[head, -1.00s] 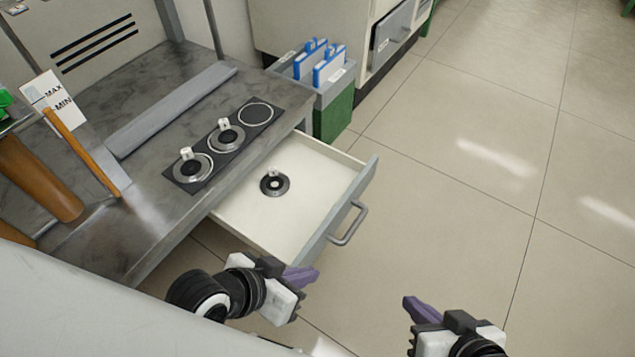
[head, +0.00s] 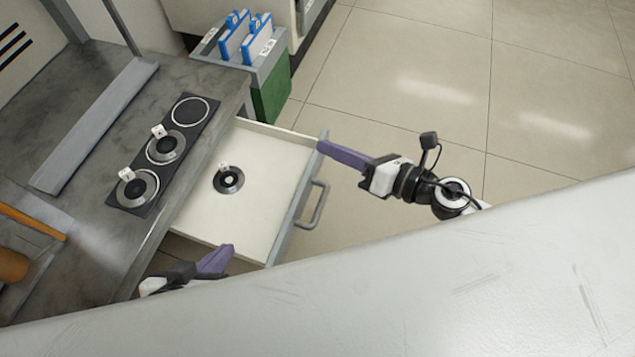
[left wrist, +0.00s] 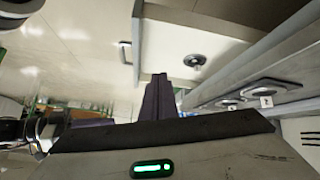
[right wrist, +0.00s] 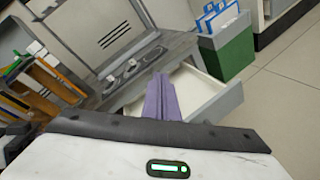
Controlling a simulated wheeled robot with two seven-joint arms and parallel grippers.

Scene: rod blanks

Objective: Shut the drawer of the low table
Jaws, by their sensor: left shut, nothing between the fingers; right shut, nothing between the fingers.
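The drawer (head: 262,212) of the low table (head: 110,215) stands pulled out toward the right in the head view. Its grey front (head: 296,205) carries a bar handle (head: 318,205). A dark round disc with a light knob (head: 229,179) lies inside the drawer. My right gripper (head: 324,149) is shut and empty, with its purple fingertips at the far top corner of the drawer front; I cannot tell if they touch. My left gripper (head: 228,252) is shut and empty at the drawer's near side. The drawer also shows in the left wrist view (left wrist: 225,60) and the right wrist view (right wrist: 205,85).
A black strip (head: 187,110) with round discs lies on the tabletop beside a grey raised bar (head: 95,125). A grey and green bin (head: 270,95) with blue-white items stands beyond the drawer. The tiled floor to the right is clear.

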